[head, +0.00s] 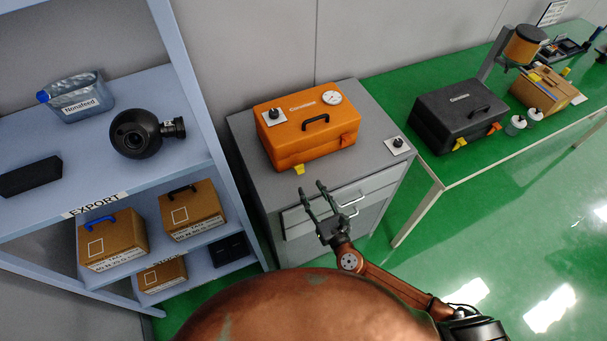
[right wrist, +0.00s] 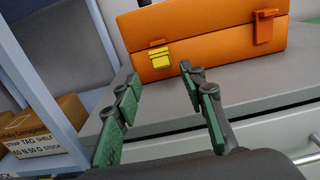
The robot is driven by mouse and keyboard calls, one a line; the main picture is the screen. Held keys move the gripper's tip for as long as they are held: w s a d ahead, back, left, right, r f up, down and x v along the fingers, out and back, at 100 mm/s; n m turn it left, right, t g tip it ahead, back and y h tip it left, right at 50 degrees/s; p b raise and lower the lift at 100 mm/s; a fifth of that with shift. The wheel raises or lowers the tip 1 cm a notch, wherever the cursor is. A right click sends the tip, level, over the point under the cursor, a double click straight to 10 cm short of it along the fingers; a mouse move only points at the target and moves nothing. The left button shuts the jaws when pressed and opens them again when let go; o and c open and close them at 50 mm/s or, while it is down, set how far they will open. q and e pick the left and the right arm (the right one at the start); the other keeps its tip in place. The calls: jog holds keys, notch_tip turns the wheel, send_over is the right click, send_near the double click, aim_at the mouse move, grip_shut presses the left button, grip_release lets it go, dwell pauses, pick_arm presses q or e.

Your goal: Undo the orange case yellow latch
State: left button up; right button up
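The orange case (head: 306,128) lies with its lid closed on a grey cabinet, and its front also shows in the right wrist view (right wrist: 205,35). Its yellow latch (head: 299,169) is at the left of the front face, and shows in the right wrist view (right wrist: 159,58). I cannot tell whether the latch is fastened. An orange latch (head: 346,140) is at the right of the front. My right gripper (head: 311,189) is open and empty, in front of and below the yellow latch. In the right wrist view its fingers (right wrist: 157,71) point toward the latch, apparently apart from it. My left gripper is not in view.
The grey cabinet (head: 245,140) has drawers with handles below its top edge. A blue shelf rack (head: 190,125) with boxes stands close on the left. A green table (head: 460,170) at right holds a black case (head: 458,112). A knob plate (head: 398,145) is on the cabinet's right.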

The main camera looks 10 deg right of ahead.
aim_at(301, 171)
jog(key=x, duration=0.6)
jog(key=shift+w+a, duration=0.1)
jog(key=shift+w, duration=0.3)
jog(key=shift+c, duration=0.2)
jog(key=c, duration=1)
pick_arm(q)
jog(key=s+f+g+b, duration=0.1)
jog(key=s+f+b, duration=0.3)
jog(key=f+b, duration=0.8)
pick_arm(e)
notch_tip(301, 171, down, 2)
jog(key=shift+s+f+t+y, duration=0.1)
jog(key=shift+t+y, duration=0.1)
jog(key=shift+t, duration=0.4)
jog(key=shift+s+f+t+y, duration=0.1)
jog(key=shift+t+y, duration=0.1)
jog(key=shift+t, duration=0.4)
jog(key=t+b, duration=0.1)
jog(key=b, duration=0.5)
jog(key=shift+f, duration=0.35)
jog(key=shift+t+b, duration=0.3)
jog(key=shift+b, duration=0.15)
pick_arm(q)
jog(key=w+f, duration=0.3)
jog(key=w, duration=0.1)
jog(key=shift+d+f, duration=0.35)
pick_arm(e)
jog(key=shift+r, duration=0.15)
